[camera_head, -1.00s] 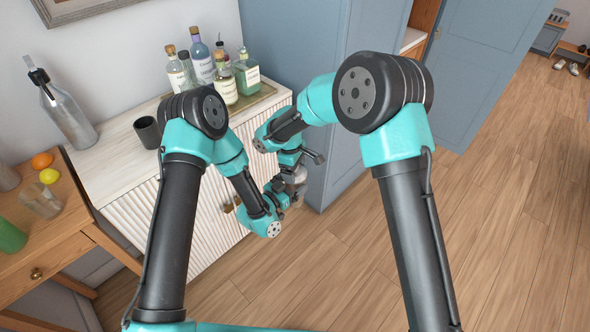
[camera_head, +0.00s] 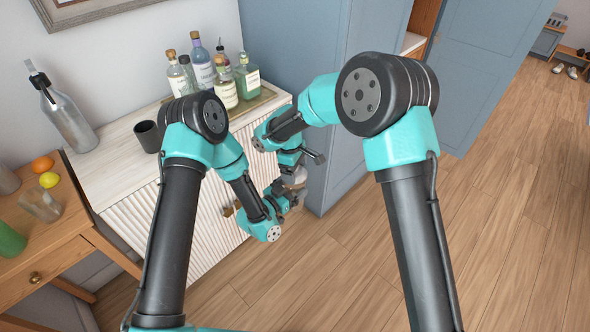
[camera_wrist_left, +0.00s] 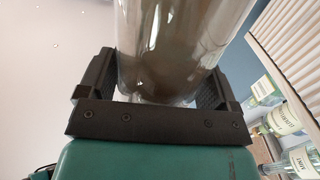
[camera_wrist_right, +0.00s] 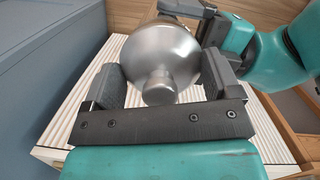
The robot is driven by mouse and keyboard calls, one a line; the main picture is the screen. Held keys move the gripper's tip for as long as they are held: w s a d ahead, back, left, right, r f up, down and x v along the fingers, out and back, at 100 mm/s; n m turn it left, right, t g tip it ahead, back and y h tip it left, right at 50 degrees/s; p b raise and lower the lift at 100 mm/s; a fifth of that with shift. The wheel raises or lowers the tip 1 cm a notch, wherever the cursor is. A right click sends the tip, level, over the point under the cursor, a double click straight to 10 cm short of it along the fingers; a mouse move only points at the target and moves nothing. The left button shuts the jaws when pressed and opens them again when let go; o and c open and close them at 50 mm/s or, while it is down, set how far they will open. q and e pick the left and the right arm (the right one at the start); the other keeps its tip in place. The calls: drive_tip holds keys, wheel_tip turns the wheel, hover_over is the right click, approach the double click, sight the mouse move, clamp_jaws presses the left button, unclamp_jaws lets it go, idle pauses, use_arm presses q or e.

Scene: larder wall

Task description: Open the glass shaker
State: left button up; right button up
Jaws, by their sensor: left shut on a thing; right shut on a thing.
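The glass shaker shows in part between my two grippers in the head view (camera_head: 298,177), in front of the cabinet. In the left wrist view its clear glass body (camera_wrist_left: 185,45) stands between the fingers of my left gripper (camera_wrist_left: 155,75), which is shut on it. In the right wrist view its rounded silver metal top (camera_wrist_right: 160,55), with a small knob, lies between the fingers of my right gripper (camera_wrist_right: 165,80), which is shut on it. The joint between top and glass is hidden, so I cannot tell whether they touch.
A white ribbed cabinet (camera_head: 118,160) stands behind, with a tray of several bottles (camera_head: 224,85), a dark cup (camera_head: 147,135) and a tall grey bottle (camera_head: 68,118) on it. A blue cupboard (camera_head: 290,45) is close beside my right gripper. The wooden floor (camera_head: 500,220) is clear.

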drive_tip(key=shift+r, duration=1.9)
use_arm(q)
drive_tip(key=shift+w+r, duration=0.1)
drive_tip(key=shift+r, duration=0.05)
